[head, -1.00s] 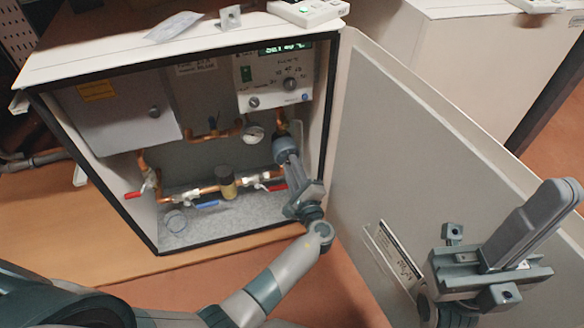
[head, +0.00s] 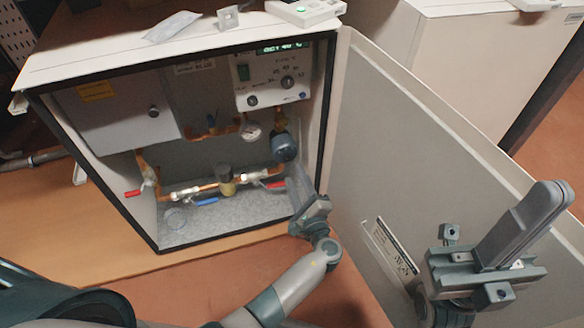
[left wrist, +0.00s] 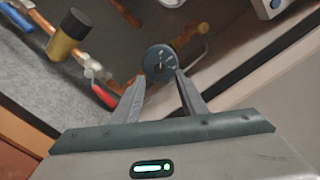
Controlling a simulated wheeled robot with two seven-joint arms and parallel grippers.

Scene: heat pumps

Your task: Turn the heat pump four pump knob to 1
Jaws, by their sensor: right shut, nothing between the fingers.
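The pump (head: 284,147) with its round dark blue knob sits on the copper pipe at the right inside the open heat pump cabinet (head: 172,228). In the left wrist view the round knob face (left wrist: 159,63) shows pale markings too small to read. My left gripper (head: 294,172) is just below the pump in the head view, its fingers blurred. In the left wrist view the fingers (left wrist: 158,84) are spread and empty, with the knob ahead between their tips, apparently apart from them. My right gripper (head: 548,200) is shut and empty in front of the open door.
The open cabinet door (head: 400,150) stands to the right of my left arm. Inside are a control panel (head: 272,78), a gauge (head: 251,131), a red-handled valve (head: 134,193) and a brass part (head: 226,180). The cabinet's right wall is close to the pump.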

